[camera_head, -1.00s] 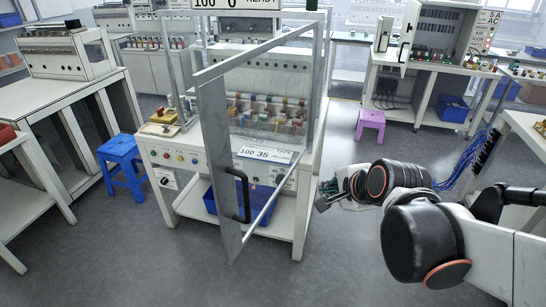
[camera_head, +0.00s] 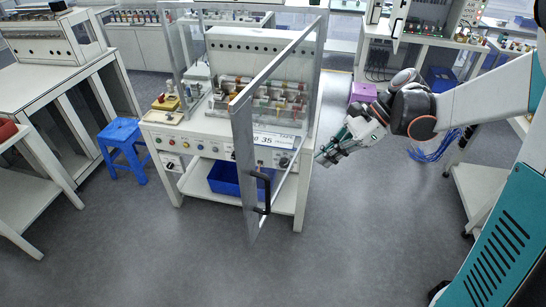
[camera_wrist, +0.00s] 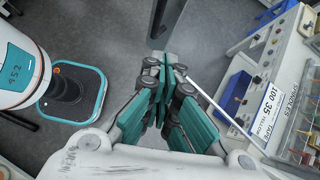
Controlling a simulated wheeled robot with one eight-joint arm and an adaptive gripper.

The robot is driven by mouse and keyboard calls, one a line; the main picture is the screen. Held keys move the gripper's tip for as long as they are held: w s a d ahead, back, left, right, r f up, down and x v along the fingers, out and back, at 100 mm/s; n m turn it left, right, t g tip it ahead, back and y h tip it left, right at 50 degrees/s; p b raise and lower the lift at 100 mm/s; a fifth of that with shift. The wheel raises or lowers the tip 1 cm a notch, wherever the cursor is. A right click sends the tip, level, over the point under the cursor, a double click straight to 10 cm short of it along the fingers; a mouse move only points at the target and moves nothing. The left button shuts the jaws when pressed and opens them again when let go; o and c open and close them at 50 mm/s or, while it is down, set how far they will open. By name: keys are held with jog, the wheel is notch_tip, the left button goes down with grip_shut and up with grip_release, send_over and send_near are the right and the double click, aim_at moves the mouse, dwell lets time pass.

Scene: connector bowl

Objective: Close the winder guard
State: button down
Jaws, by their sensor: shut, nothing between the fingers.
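The winder guard (camera_head: 241,140) is a clear panel in a grey metal frame. It stands open, swung out toward me from the right front of the winder (camera_head: 205,131). Its dark handle (camera_head: 264,192) is on the free edge, low down. My gripper (camera_head: 322,160) is to the right of the guard, apart from it, beside the winder's right front corner. In the wrist view my gripper (camera_wrist: 166,62) shows shut and empty, with teal fingers together. The guard's pale lower bar (camera_wrist: 222,112) runs to the right of the fingers, and its grey end upright (camera_wrist: 170,18) lies beyond the fingertips.
A blue stool (camera_head: 121,146) stands left of the winder. A blue bin (camera_head: 224,178) is on its lower shelf. A purple stool (camera_head: 362,92) and blue cables (camera_head: 432,148) lie behind my arm. The floor (camera_head: 330,250) in front is clear.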

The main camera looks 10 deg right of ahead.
jog(key=a+f, duration=0.3)
jog(key=a, duration=0.2)
jog(key=s+a+f+b, duration=0.1)
jog(key=a+f, duration=0.2)
jog(key=a, duration=0.3)
jog(key=shift+f, duration=0.2)
jog(key=shift+s, duration=0.1)
